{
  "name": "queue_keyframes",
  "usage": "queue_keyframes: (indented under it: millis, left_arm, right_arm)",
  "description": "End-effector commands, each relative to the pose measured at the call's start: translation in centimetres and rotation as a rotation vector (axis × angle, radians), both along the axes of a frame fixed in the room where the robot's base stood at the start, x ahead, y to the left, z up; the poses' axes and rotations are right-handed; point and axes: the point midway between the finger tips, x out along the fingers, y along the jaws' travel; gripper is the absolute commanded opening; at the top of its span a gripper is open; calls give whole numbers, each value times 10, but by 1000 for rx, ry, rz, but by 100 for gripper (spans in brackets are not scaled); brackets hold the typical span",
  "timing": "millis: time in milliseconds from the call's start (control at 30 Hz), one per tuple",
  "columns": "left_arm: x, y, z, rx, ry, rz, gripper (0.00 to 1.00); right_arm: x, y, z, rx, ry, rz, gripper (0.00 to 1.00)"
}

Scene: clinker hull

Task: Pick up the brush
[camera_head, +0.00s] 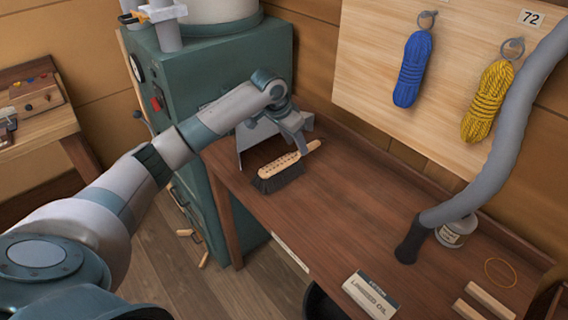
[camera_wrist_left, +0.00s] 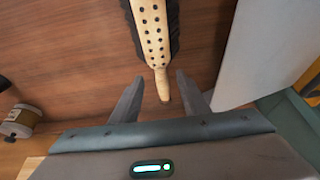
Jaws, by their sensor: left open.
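The brush (camera_head: 283,167) lies on the left end of the brown workbench (camera_head: 345,205), with a pale wooden back, rows of dark dots and dark bristles beneath. Its handle points up and right in the head view. My left gripper (camera_head: 303,143) is over the handle end. In the left wrist view the brush (camera_wrist_left: 152,30) runs down from the top. Its handle tip lies between the two spread fingers of my left gripper (camera_wrist_left: 157,98), which is open and appears not to touch it. My right gripper is not in view.
A grey metal sheet (camera_head: 245,150) stands close behind the brush, beside the green cabinet (camera_head: 220,70). A grey hose (camera_head: 490,165), a tin (camera_head: 456,232), a linseed oil box (camera_head: 371,294) and wooden strips (camera_head: 490,300) occupy the bench's right part. The middle is clear.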

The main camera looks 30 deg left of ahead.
Motion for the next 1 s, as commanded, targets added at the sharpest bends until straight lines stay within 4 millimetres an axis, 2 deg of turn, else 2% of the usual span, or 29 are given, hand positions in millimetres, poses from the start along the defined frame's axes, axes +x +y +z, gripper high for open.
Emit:
queue_keyframes:
  millis: [533,767,1000]
  left_arm:
    - [3,-1,-9,1,2,1,41]
    - [13,-4,-31,1,4,2,41]
    - [21,-6,-52,1,1,0,41]
  right_arm:
    - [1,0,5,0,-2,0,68]
    - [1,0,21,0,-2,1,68]
    - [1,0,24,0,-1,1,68]
